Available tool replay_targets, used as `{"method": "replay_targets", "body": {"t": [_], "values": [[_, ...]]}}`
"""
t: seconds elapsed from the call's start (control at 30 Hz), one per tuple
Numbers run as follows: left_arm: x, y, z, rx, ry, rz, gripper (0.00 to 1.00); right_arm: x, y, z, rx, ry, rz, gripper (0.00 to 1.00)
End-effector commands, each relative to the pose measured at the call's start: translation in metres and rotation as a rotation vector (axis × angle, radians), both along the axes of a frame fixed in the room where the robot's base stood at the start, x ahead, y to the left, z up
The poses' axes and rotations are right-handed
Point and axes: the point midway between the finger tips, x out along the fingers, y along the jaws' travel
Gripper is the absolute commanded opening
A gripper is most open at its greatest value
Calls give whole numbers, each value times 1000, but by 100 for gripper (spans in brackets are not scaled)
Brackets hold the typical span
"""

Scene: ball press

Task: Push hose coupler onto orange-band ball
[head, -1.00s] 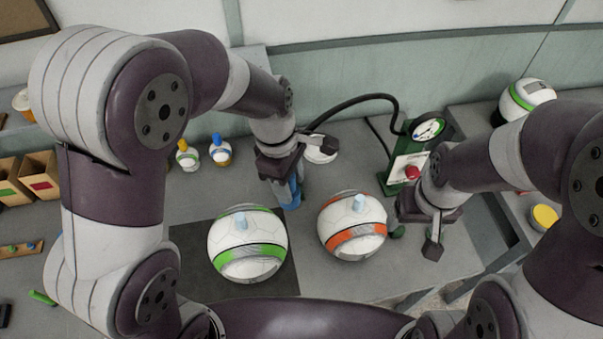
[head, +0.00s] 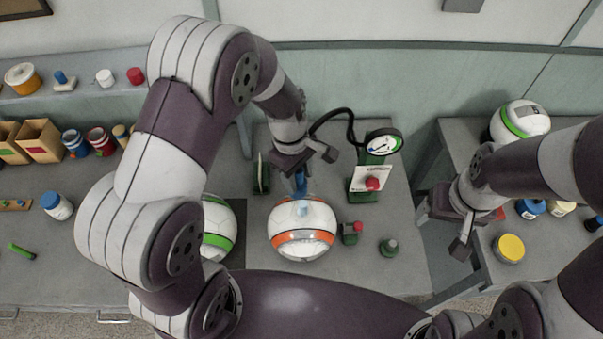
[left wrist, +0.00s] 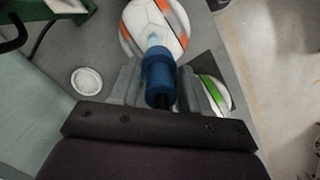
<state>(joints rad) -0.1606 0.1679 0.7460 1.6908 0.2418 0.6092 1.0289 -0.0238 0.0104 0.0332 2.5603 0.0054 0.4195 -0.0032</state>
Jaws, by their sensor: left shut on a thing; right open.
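The orange-band ball (head: 302,243) sits on the table with a pale blue valve stem (head: 303,208) on top. My left gripper (head: 301,174) is shut on the blue hose coupler (head: 300,185) and holds it upright over the stem. In the left wrist view, the coupler (left wrist: 160,78) is between the fingers, and its far end lines up with the stem (left wrist: 154,39) on the orange-band ball (left wrist: 160,15). I cannot tell whether they touch. My right gripper (head: 444,229) is open and empty at right, away from the ball.
The green-band ball (head: 216,232) stands left of the orange-band ball, partly hidden by my left arm. A green pump with a gauge (head: 383,143) and red knob stands behind right, its black hose (head: 340,112) arching toward my left gripper.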

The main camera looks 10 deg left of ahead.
Motion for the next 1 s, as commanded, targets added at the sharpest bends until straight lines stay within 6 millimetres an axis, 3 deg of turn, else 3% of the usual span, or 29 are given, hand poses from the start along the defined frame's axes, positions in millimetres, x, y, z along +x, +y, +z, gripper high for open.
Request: {"method": "replay_targets", "body": {"t": [0.13,0.63,1.0], "values": [[0,0,3,1,0,0,15,0,0,6,0,0,0,76],[0,-1,-55,1,1,1,15,0,-1,-35,0,0,0,76],[0,-1,-58,0,0,1,15,0,-1,-35,0,0,-1,76]]}}
